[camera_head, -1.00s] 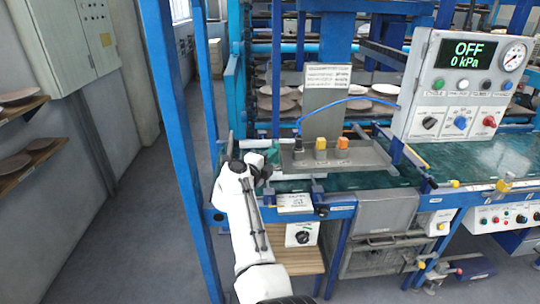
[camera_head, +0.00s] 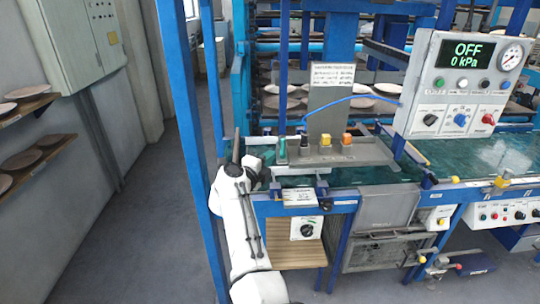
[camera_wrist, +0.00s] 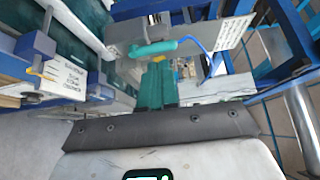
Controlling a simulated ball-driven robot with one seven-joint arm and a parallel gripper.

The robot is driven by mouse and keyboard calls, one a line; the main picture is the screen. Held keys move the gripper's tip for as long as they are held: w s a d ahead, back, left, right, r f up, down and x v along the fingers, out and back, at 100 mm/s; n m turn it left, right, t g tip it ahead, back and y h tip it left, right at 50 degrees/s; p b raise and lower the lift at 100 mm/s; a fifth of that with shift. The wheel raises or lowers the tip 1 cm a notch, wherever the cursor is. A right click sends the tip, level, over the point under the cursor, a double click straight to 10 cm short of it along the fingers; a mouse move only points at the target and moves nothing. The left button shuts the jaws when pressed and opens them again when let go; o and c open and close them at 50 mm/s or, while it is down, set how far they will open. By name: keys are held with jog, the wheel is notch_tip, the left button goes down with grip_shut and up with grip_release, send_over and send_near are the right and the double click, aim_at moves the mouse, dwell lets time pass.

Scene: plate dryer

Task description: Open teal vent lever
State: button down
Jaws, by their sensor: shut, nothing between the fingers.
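The teal vent lever (camera_wrist: 154,47) shows in the wrist view as a bright teal handle lying nearly level across a grey plate. In the head view my white arm reaches up to the left end of the panel.
A yellow knob (camera_head: 325,141) and an orange knob (camera_head: 346,139) stand on the same grey panel (camera_head: 365,152), right of the lever. A blue hose (camera_head: 350,98) arches above. A blue post (camera_head: 190,150) rises close left of my arm. The control box (camera_head: 462,90) reads OFF, 0 kPa.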

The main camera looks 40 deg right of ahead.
jog(key=v, duration=0.8)
jog(key=shift+f+b, duration=0.25)
jog(key=shift+b, duration=0.1)
